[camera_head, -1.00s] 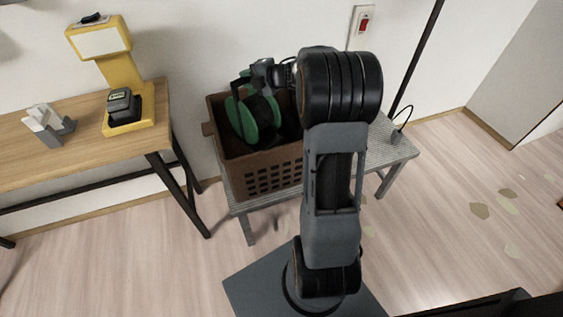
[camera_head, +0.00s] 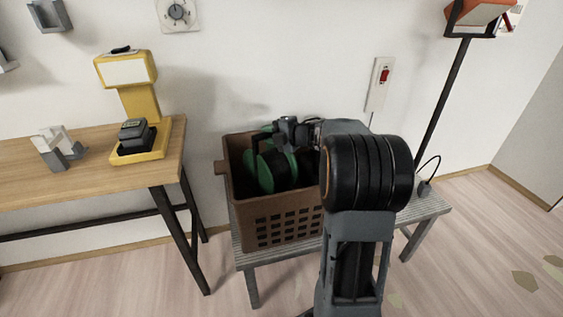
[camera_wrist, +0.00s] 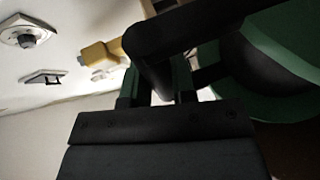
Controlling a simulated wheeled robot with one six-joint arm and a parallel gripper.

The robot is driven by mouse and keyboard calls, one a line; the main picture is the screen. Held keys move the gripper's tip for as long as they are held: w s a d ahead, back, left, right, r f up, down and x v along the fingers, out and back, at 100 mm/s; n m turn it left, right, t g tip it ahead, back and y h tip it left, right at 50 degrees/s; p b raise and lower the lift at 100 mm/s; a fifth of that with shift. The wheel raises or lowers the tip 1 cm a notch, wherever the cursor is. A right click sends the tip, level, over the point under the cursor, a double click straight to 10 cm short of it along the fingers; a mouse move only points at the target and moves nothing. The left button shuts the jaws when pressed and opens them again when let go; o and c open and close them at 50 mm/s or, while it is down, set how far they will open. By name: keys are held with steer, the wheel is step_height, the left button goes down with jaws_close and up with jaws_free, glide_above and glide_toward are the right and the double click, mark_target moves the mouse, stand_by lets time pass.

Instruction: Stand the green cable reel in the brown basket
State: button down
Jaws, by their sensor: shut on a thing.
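The green cable reel (camera_head: 265,172), with green round flanges and a dark core, is upright inside the brown basket (camera_head: 288,222), its top about level with the rim. Whether it touches the basket floor is hidden by the front wall. My gripper (camera_head: 262,138) is above the basket's back part, shut on the reel. In the wrist view the gripper's fingers (camera_wrist: 158,88) close around a dark bar of the reel, and a green flange (camera_wrist: 285,45) fills the upper right. My arm hides the basket's right side.
The basket stands on a grey slatted bench (camera_head: 425,207) against the wall. A wooden table (camera_head: 80,178) on the left holds a yellow stand (camera_head: 140,110) with a black battery and a grey-white item (camera_head: 57,147). A black pole (camera_head: 440,110) rises at the right.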

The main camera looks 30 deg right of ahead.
mark_target(274, 156)
steer(key=shift+f+b, duration=1.75)
steer(key=shift+f, duration=2.65)
steer(key=c, duration=0.9)
jaws_free()
steer(key=shift+f, duration=0.15)
steer(key=shift+c, duration=0.2)
steer(key=shift+r, duration=0.2)
steer(key=shift+s+d+r, duration=0.1)
steer(key=shift+s+d, duration=0.1)
steer(key=shift+s, duration=0.05)
steer(key=shift+p+v, duration=1.15)
steer(key=shift+v, duration=2.3)
